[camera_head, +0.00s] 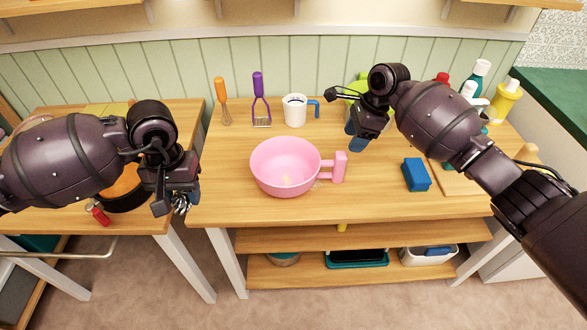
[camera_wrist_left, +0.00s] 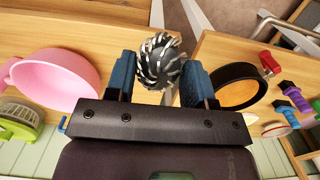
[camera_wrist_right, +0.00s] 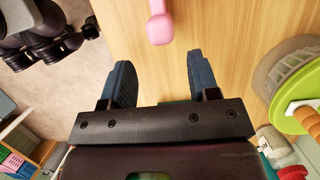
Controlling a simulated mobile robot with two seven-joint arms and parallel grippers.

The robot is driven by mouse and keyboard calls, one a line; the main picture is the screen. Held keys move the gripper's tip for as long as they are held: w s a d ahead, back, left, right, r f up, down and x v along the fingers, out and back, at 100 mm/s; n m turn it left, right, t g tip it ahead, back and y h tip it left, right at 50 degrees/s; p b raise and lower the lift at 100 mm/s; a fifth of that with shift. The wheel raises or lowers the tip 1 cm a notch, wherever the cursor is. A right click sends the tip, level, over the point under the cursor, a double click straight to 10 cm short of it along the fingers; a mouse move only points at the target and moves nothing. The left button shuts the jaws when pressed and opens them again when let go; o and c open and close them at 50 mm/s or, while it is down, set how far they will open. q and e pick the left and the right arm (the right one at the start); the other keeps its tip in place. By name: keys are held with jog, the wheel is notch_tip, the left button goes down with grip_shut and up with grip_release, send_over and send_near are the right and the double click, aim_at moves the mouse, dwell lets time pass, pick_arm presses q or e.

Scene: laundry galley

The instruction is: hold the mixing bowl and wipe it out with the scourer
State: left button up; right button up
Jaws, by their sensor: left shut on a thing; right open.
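The pink mixing bowl (camera_head: 285,160) stands upright on the wooden table, its handle (camera_head: 340,167) pointing right. A few pale smudges show on its inside floor. My left gripper (camera_head: 180,192) is left of the bowl, over the gap between two tables, shut on the grey-and-white metal scourer (camera_wrist_left: 158,62). The scourer also shows in the head view (camera_head: 181,205), partly hidden by the gripper. My right gripper (camera_head: 355,136) is open and empty, above the table behind and right of the handle. In the right wrist view the handle (camera_wrist_right: 160,24) lies beyond the open fingers (camera_wrist_right: 160,80), apart from them.
A blue sponge (camera_head: 416,174) lies right of the bowl. A whisk (camera_head: 222,100), purple masher (camera_head: 260,101) and white mug (camera_head: 295,110) are behind it. A black pan (camera_head: 123,195) stands on the left table. The table's front is clear.

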aim_at(344, 153)
jog(key=b+x, duration=0.4)
jog(key=x, duration=0.1)
jog(key=shift+f+b, duration=0.3)
jog(key=shift+f, duration=0.05)
jog(key=shift+w+a+f+p, duration=0.1)
jog(key=shift+a+f+p, duration=0.25)
jog(key=shift+f, duration=0.25)
jog(key=shift+a+f, duration=0.15)
jog(key=shift+f, duration=0.4)
pick_arm(q)
jog(key=shift+g, duration=0.5)
jog(key=f, duration=0.7)
jog(key=shift+s, duration=0.2)
pick_arm(e)
jog(key=shift+f, duration=0.4)
jog(key=shift+a, duration=0.1)
grip_shut()
pick_arm(q)
jog(key=shift+r, duration=0.1)
pick_arm(e)
jog(key=shift+f, duration=0.1)
